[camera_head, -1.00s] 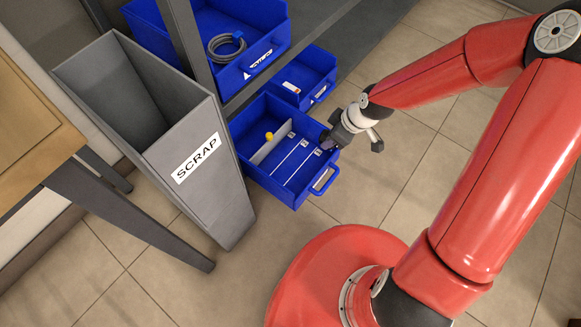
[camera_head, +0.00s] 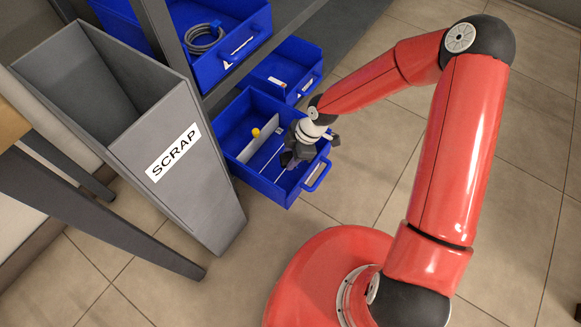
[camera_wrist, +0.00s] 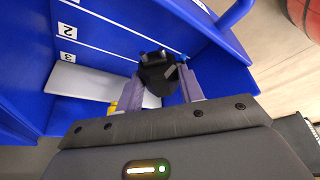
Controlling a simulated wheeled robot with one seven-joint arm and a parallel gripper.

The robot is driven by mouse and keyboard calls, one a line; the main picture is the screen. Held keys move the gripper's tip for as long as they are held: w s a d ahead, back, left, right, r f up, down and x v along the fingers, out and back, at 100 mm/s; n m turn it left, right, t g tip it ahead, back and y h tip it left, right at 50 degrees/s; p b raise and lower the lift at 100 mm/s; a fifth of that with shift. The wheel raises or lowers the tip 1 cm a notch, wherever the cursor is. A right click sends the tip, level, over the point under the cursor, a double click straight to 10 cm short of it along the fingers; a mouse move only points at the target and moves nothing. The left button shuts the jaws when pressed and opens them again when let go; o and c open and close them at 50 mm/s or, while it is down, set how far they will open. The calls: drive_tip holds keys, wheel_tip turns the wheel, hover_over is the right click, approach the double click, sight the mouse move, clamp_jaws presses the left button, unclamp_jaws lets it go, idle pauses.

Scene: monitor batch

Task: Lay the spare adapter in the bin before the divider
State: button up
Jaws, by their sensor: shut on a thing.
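The black adapter (camera_wrist: 157,72) is between the two purple-grey fingers of my gripper (camera_wrist: 160,88) in the wrist view, and the gripper is shut on it. In the head view, my gripper (camera_head: 288,159) is over the front, handle-side part of the open blue bin (camera_head: 259,183). The adapter cannot be made out clearly there. The white divider (camera_head: 262,136) stands across the bin behind the gripper, with a yellow knob (camera_head: 255,132) on it. The divider also shows in the wrist view (camera_wrist: 88,80). Whether the adapter touches the bin floor, I cannot tell.
White lines and numbered labels (camera_wrist: 69,29) mark the bin floor. A handle (camera_head: 317,175) sticks out at the bin's front. A grey SCRAP container (camera_head: 170,160) stands close on the left. Other blue bins, one with a coiled cable (camera_head: 204,38), are behind.

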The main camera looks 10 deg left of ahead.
drive_tip(key=shift+f+b, duration=0.55)
drive_tip(key=shift+f, duration=2.45)
drive_tip(key=shift+f, duration=0.1)
drive_tip(key=o, duration=1)
